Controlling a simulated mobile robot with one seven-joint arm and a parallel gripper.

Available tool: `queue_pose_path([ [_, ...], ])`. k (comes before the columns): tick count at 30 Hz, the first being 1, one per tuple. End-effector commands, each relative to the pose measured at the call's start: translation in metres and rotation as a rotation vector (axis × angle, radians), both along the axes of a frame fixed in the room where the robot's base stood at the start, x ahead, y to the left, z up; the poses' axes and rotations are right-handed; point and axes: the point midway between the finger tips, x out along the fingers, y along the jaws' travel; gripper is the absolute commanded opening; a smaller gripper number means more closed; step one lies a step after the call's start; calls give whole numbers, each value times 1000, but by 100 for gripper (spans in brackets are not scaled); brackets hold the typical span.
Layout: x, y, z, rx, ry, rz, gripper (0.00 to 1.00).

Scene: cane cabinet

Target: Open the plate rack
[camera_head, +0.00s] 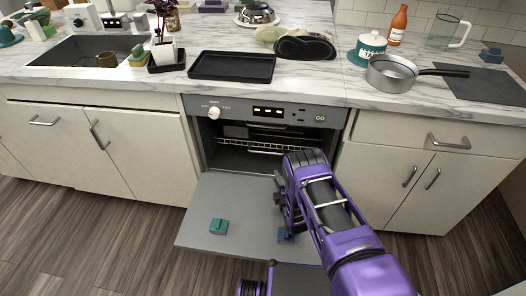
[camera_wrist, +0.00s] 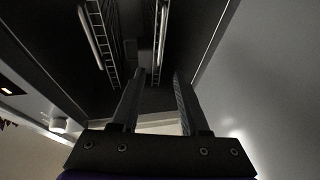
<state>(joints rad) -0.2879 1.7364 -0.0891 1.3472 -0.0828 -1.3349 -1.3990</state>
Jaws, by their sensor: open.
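The built-in appliance (camera_head: 255,109) has a grey front panel with a knob, and its door (camera_head: 210,195) is folded down flat. Two wire racks sit inside the dark cavity: an upper rack (camera_head: 280,138) and a lower rack (camera_head: 266,151). I cannot tell which is the plate rack. In the wrist view, one rack (camera_wrist: 102,42) is at upper left and another (camera_wrist: 160,42) is near the top middle. My gripper (camera_wrist: 159,76) is open, its fingers pointing toward the cavity, with nothing seen between them. In the head view my gripper (camera_head: 281,190) is above the open door, partly hidden by my arm.
A teal block (camera_head: 218,226) and a dark blue block (camera_head: 285,236) lie on the open door. Cabinets with handles (camera_head: 448,141) flank the appliance. The counter above carries a black tray (camera_head: 232,67) and a saucepan (camera_head: 391,74). The floor at left is clear.

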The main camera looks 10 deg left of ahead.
Motion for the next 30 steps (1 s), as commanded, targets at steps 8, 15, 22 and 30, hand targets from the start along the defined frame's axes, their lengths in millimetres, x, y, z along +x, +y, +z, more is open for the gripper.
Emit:
queue_pose_path([
  [8, 22, 8, -9, 2, -9, -3, 45],
  [15, 62, 24, -18, 1, -9, -2, 45],
  [22, 97, 37, -25, 1, -8, -2, 45],
  [30, 133, 51, -32, 0, -7, -3, 45],
])
